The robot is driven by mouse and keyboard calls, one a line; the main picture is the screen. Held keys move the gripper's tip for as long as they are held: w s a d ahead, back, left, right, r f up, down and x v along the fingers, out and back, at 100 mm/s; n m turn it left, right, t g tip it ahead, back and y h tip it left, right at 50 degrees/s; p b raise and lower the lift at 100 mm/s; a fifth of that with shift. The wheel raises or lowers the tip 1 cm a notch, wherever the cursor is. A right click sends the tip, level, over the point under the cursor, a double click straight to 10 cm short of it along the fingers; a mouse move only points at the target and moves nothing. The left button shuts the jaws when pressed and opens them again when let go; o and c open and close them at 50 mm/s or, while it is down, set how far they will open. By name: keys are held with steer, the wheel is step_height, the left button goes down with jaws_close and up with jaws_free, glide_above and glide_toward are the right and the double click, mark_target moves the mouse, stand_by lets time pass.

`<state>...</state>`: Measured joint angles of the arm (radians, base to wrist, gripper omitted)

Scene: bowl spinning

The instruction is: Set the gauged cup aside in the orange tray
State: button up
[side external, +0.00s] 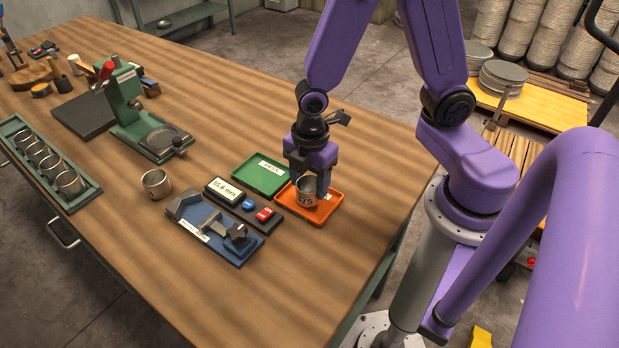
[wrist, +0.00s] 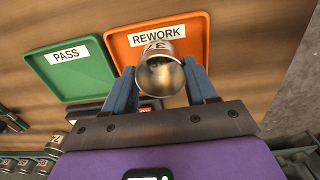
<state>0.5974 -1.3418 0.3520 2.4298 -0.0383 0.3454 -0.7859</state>
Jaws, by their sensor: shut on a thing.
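The gauged cup (side external: 305,197) is a small metal cup with dark marking on its side. It is within the outline of the orange tray (side external: 330,207); I cannot tell whether its base touches the tray floor. My gripper (side external: 309,184) points down and is shut on the cup. In the wrist view the cup (wrist: 161,78) sits between the two blue fingers, its open end facing the camera. The orange tray (wrist: 196,48) there carries a REWORK label. The fingers hide the cup's sides in part.
A green PASS tray (side external: 260,174) adjoins the orange tray. A readout box (side external: 228,191) showing 55.6 mm and a blue gauge fixture (side external: 212,232) stand to the left. Another cup (side external: 156,184) stands alone; several fill a green rack (side external: 50,163). A green press (side external: 130,105) stands further back.

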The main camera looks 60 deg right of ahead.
steer(key=o, duration=1.1)
steer(key=shift+r, duration=0.1)
steer(key=shift+r, duration=3.9)
steer(key=shift+s, duration=0.1)
steer(key=s+d+r+m, duration=0.1)
steer(key=s, duration=0.3)
steer(key=s+d+r+m, duration=0.1)
steer(key=s+r+m, duration=0.1)
steer(key=s, duration=0.2)
steer(key=s+d+r+m, duration=0.1)
steer(key=s+m, duration=0.1)
steer(key=s, duration=0.3)
steer(key=shift+d+r, duration=0.35)
steer(key=shift+r, duration=0.05)
